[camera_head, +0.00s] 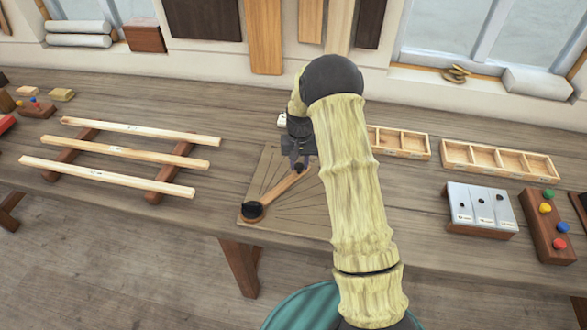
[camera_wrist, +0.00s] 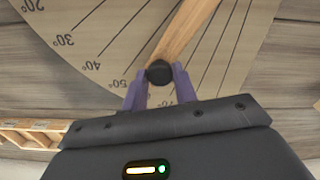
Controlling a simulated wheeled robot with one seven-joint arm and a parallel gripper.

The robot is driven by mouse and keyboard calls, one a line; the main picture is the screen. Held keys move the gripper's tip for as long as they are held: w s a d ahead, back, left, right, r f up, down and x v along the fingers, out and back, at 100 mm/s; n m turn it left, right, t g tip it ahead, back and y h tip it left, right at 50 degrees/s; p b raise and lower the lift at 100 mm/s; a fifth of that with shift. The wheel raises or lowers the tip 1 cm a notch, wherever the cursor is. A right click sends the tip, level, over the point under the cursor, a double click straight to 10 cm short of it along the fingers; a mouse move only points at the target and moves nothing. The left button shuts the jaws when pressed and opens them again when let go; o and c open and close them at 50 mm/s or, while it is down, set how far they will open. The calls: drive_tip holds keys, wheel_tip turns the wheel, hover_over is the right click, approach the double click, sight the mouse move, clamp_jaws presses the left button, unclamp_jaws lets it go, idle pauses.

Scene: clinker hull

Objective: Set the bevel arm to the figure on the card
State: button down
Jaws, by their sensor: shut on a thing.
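The bevel arm (camera_head: 278,193) is a wooden bar lying across a tan protractor board (camera_head: 318,218), with a black pivot (camera_head: 253,210) at the board's near left corner. In the wrist view the bar (camera_wrist: 188,30) ends in a black knob (camera_wrist: 159,71). My gripper (camera_wrist: 158,84) is shut on this knob, one purple finger on each side. The knob end lies between the 50° and 70° marks; the mark there is hidden. My gripper (camera_head: 298,163) also shows over the board's far side. A small white piece (camera_head: 282,119), perhaps the card, is partly hidden by my arm; no figure is readable.
Pale strips on dark bearers (camera_head: 120,155) lie left of the board. Compartment trays (camera_head: 500,161) stand at the back right. A block with grey plates (camera_head: 481,209) and a block with coloured knobs (camera_head: 547,228) stand at the right. Bench between board and strips is clear.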

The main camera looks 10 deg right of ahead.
drive_tip(key=shift+w+a+r, duration=0.1)
drive_tip(key=shift+w+a, duration=0.05)
drive_tip(key=shift+w, duration=0.25)
drive_tip(key=c, duration=1.1)
unclamp_jaws()
wheel_tip(320, 180, up, 17)
drive_tip(key=b, duration=0.3)
drive_tip(key=shift+r, duration=0.2)
drive_tip(key=shift+s, duration=0.2)
drive_tip(key=s+a+f+n+t, duration=0.1)
drive_tip(key=s+f, duration=0.1)
drive_tip(key=s, duration=1.1)
drive_tip(key=s+a+f+n+t, duration=0.1)
drive_tip(key=s+f, duration=0.1)
drive_tip(key=s, duration=1.2)
drive_tip(key=shift+a+f+t, duration=0.15)
drive_tip(key=shift+f+t, duration=0.1)
drive_tip(key=shift+t, duration=0.05)
